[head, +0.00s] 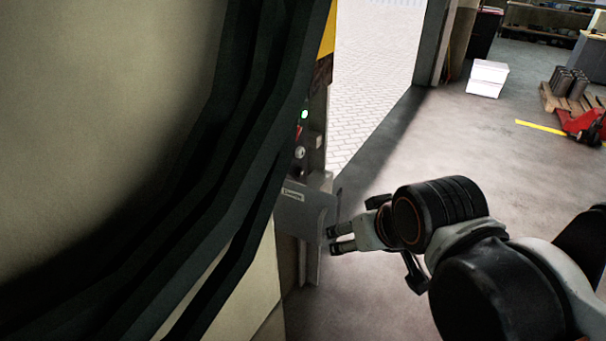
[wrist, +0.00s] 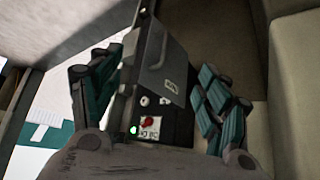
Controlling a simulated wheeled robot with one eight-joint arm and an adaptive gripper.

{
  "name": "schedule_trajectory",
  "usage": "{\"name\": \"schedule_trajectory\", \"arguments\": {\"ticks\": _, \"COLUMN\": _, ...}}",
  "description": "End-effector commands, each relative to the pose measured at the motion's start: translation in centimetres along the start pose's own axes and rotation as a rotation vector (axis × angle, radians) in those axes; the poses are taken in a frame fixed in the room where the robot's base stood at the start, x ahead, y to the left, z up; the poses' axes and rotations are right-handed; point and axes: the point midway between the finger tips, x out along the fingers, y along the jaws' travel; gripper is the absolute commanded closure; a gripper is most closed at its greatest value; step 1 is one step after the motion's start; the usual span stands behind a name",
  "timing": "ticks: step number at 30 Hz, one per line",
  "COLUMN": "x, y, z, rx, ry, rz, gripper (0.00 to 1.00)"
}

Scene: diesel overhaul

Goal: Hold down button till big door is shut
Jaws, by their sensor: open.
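A control panel (wrist: 178,128) shows in the wrist view between my open fingers. It carries a red button (wrist: 147,121), a lit green lamp (wrist: 133,129) and small pale knobs. A grey labelled plate or box (wrist: 158,62) stands beyond it, and shows in the head view (head: 305,208) just left of my gripper (head: 334,240). In the head view the green lamp (head: 304,114) is above and left of my gripper. My gripper is open and holds nothing; I cannot tell whether it touches the plate. The doorway (head: 375,85) stands open onto bright paving; the door leaf is not clearly seen.
A large pale body with dark ribbed edges (head: 240,150) fills the left of the head view. White boxes (head: 487,78), a red pallet truck (head: 585,125) and a pallet with metal cylinders (head: 570,85) are at the back right. The floor between is clear.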

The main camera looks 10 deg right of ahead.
Motion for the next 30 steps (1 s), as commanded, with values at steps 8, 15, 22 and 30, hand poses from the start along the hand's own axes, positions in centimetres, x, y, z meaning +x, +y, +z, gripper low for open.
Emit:
{"name": "schedule_trajectory", "arguments": {"ticks": 8, "x": -0.01, "y": 0.0, "z": -0.01, "rx": 0.0, "ry": 0.0, "rz": 0.0, "gripper": 0.91}}
{"name": "schedule_trajectory", "arguments": {"ticks": 15, "x": -0.01, "y": 0.0, "z": -0.01, "rx": 0.0, "ry": 0.0, "rz": 0.0, "gripper": 1.0}}
{"name": "schedule_trajectory", "arguments": {"ticks": 22, "x": -0.01, "y": 0.0, "z": -0.02, "rx": 0.0, "ry": 0.0, "rz": 0.0, "gripper": 1.0}}
{"name": "schedule_trajectory", "arguments": {"ticks": 30, "x": -0.01, "y": 0.0, "z": -0.02, "rx": 0.0, "ry": 0.0, "rz": 0.0, "gripper": 1.0}}
